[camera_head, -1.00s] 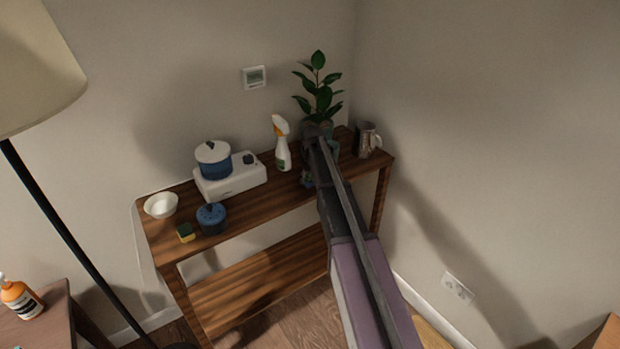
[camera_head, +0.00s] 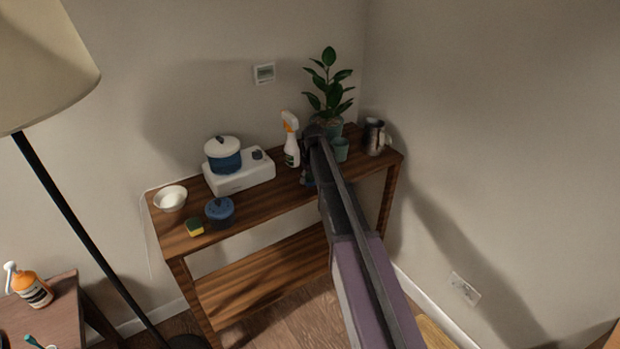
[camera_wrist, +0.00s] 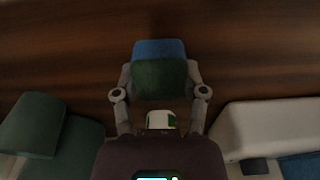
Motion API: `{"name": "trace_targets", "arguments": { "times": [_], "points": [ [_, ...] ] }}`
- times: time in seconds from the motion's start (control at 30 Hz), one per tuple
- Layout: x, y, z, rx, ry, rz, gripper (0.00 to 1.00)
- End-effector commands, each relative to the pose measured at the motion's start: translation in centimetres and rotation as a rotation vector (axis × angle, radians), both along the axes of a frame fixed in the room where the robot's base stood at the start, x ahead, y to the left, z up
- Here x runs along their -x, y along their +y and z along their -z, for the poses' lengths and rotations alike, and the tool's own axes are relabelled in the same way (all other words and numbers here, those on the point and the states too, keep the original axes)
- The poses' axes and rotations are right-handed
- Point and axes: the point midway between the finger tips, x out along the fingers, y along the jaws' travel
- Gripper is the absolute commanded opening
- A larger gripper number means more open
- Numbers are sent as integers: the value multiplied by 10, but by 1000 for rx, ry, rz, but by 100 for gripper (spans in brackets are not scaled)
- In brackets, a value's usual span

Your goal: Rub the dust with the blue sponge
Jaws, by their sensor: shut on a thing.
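The blue sponge (camera_wrist: 158,48) has a blue face and a dark green face. In the wrist view my gripper (camera_wrist: 160,80) is shut on it, with one finger on each side. It is low over the wooden shelf top (camera_wrist: 60,60); I cannot tell whether it touches the wood. In the head view my gripper (camera_head: 308,178) is at the shelf top, right of the spray bottle, mostly hidden by my arm. I cannot make out the dust clearly; the wood past the sponge is dark and shadowed.
A spray bottle (camera_head: 291,145), a white hotplate (camera_head: 240,176) with a blue pot (camera_head: 224,158), a green cup (camera_head: 341,150), a potted plant (camera_head: 328,90) and a metal mug (camera_head: 375,137) stand close around.

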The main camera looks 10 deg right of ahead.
Motion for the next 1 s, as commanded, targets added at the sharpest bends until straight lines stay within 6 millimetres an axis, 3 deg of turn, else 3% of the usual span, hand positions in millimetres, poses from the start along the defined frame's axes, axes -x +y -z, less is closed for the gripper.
{"name": "trace_targets", "arguments": {
  "times": [0.5,1.0],
  "points": [
    [11,30,3,-3,2,-2,18],
    [12,35,3,-6,4,-3,18]
  ]
}}
